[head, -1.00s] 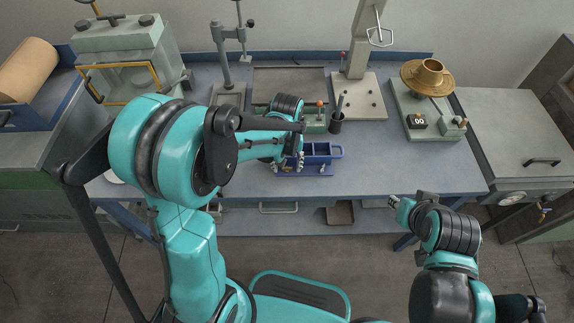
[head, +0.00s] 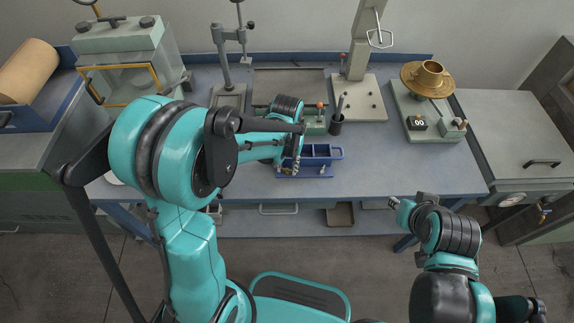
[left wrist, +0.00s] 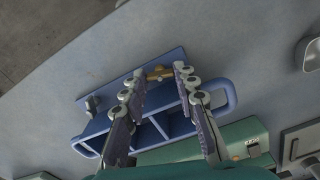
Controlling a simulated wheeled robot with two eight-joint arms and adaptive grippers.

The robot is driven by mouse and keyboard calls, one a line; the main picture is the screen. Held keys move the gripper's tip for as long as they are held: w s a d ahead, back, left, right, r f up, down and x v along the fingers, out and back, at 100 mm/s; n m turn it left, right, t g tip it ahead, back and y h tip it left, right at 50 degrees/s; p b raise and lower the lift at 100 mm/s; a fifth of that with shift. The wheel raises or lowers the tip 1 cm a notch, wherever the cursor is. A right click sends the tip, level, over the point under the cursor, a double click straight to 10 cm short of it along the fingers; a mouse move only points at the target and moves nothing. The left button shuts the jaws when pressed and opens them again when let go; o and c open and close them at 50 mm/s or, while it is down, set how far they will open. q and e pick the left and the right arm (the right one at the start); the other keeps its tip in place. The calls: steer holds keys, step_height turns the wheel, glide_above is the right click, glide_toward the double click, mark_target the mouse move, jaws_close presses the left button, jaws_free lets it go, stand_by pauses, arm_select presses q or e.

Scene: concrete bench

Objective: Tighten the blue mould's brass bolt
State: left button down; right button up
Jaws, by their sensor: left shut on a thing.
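The blue mould (head: 322,152) lies on the bench, an open block with compartments on a flat plate. It also shows in the left wrist view (left wrist: 153,134). Its brass bolt (left wrist: 158,73) sits at the plate's edge, between the fingertips of my left gripper (left wrist: 156,80). My left gripper (head: 296,166) is over the mould's left part in the head view, shut on the brass bolt. A grey bolt (left wrist: 92,104) stands at the other end of the plate. My right gripper (head: 395,202) hangs off the bench's front, too small to read its jaws.
The bench right of the mould is clear.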

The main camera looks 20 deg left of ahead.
arm_select(q)
steer(key=c, duration=1.2)
jaws_free()
steer(key=shift+o, duration=0.2)
step_height(320, 180, up, 12)
